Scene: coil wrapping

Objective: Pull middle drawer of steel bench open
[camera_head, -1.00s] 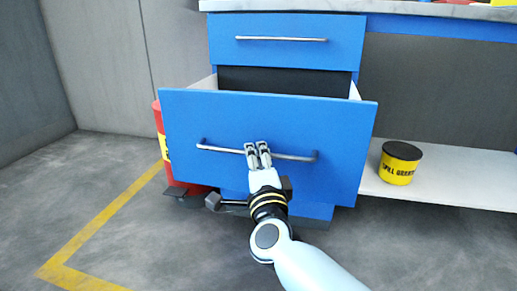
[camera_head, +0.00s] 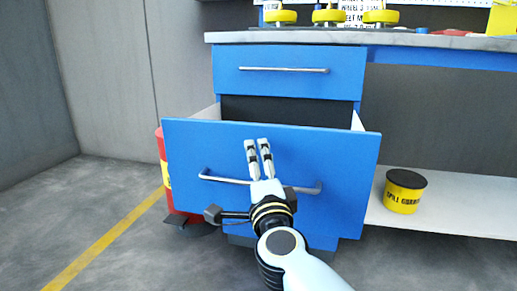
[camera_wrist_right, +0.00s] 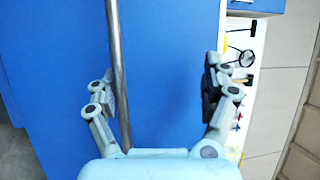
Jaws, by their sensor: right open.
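The middle drawer (camera_head: 335,150) of the steel bench (camera_head: 420,40) stands well out, with its blue front forward and its dark inside showing behind. Its bar handle (camera_head: 225,180) runs across the front; it also shows in the right wrist view as an upright metal bar (camera_wrist_right: 117,70). My right gripper (camera_head: 257,147) is open in front of the drawer, its fingertips over the handle in the head view. In the right wrist view the gripper (camera_wrist_right: 160,88) has the bar between its spread fingers, close to the left finger. My left gripper is out of view.
The shut top drawer (camera_head: 240,85) is above. A red bin (camera_head: 163,145) stands left of the drawer. A yellow tub with a black lid (camera_head: 402,200) sits on the white low shelf (camera_head: 450,213) at right. Yellow-based items (camera_head: 328,16) stand on the bench top. Floor at left is clear.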

